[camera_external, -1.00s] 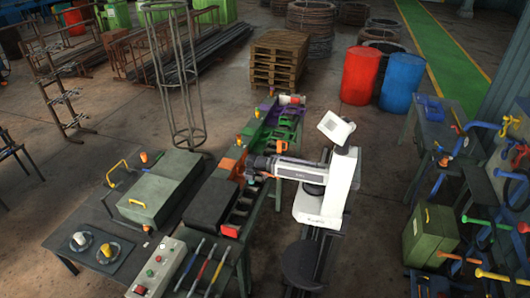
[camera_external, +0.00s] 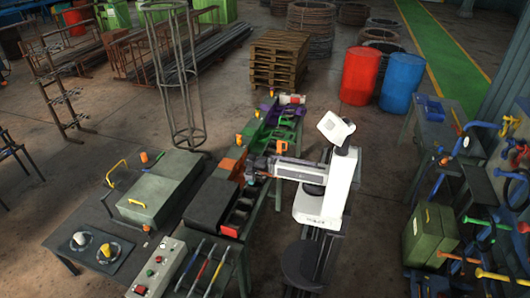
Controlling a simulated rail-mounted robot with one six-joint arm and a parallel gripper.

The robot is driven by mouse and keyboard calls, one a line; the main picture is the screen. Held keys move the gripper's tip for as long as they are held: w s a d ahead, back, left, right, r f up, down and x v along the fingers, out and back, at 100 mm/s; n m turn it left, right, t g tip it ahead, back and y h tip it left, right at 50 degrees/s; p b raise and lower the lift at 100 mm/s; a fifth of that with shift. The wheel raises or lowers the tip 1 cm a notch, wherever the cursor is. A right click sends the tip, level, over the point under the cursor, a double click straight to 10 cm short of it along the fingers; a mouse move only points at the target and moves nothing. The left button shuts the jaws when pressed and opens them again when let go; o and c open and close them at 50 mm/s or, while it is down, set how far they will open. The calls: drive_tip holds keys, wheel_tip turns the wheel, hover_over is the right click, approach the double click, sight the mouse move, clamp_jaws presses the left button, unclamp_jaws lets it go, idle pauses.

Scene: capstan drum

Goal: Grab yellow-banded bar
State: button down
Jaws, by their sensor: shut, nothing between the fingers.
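Three slim bars lie side by side at the front end of the work table. The yellow-banded bar (camera_external: 218,266) is the rightmost. A red-banded bar (camera_external: 203,266) is in the middle and a blue-banded bar (camera_external: 188,264) is at left. My gripper (camera_external: 250,173) is shut and empty. It is over the middle of the table beside the orange and dark blocks, well behind the bars and apart from them. The fingertips are small and partly lost against the clutter.
A grey control box (camera_external: 157,268) with buttons stands just left of the bars. A black box (camera_external: 215,206) and small red-lined bins (camera_external: 236,219) lie between my gripper and the bars. A green-grey case (camera_external: 160,190) is further left.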

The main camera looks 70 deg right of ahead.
drive_tip(key=c, duration=1.8)
unclamp_jaws()
drive_tip(key=o, duration=0.9)
